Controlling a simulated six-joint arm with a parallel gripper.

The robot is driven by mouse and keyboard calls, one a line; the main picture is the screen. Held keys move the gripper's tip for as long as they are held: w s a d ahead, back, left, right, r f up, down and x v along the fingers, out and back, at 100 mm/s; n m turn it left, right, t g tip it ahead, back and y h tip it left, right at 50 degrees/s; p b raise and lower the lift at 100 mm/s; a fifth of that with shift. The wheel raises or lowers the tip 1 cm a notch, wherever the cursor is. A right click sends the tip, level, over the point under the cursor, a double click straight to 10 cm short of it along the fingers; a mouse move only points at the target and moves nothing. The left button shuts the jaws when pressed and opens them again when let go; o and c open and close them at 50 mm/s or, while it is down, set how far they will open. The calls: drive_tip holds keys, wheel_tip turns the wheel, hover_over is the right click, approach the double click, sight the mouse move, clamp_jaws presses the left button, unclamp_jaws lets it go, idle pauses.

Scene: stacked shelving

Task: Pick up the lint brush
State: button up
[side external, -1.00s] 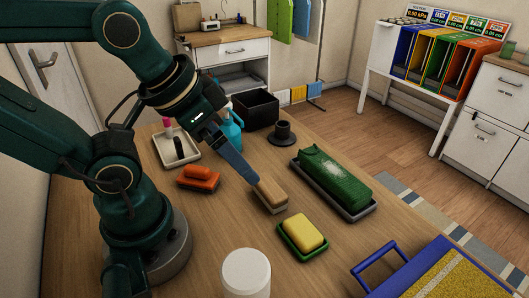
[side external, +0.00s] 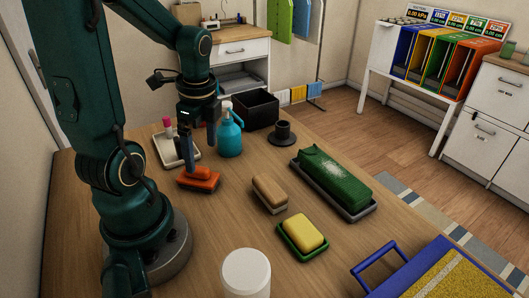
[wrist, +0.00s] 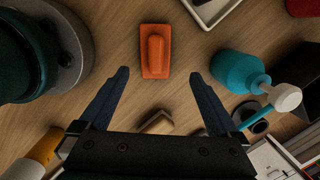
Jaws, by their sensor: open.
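Two brush-like things lie on the table, and I cannot tell for certain which is the lint brush. One is an orange block with a raised orange handle (side external: 199,180), also plain in the wrist view (wrist: 155,52). The other is a wooden-backed brush with a pale underside (side external: 269,193), partly hidden by my gripper's body in the wrist view (wrist: 157,122). My gripper (side external: 201,157) points down close above the orange block. Its fingers are apart and empty. In the wrist view the fingertips (wrist: 160,75) stand either side of the space by the orange block's near end.
A blue spray bottle (side external: 230,138) stands close right of my gripper. A pale tray (side external: 163,160) lies behind left. A dark cup (side external: 283,133), green bundle on a tray (side external: 333,178), yellow sponge (side external: 303,232) and white cylinder (side external: 245,275) stand around. Bare table lies between.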

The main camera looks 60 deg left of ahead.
sight(198, 176)
drive_tip(key=shift+s+a+f+n+g, duration=0.3)
drive_tip(key=shift+s+a+f+n, duration=0.1)
drive_tip(key=shift+s+f, duration=0.15)
drive_tip(key=shift+s+a+f, duration=0.1)
drive_tip(key=shift+s+f, duration=0.05)
drive_tip(key=shift+f, duration=1.05)
drive_tip(key=shift+s+a+f, duration=0.1)
drive_tip(key=shift+f, duration=1.1)
clamp_jaws()
drive_tip(key=shift+r, duration=0.1)
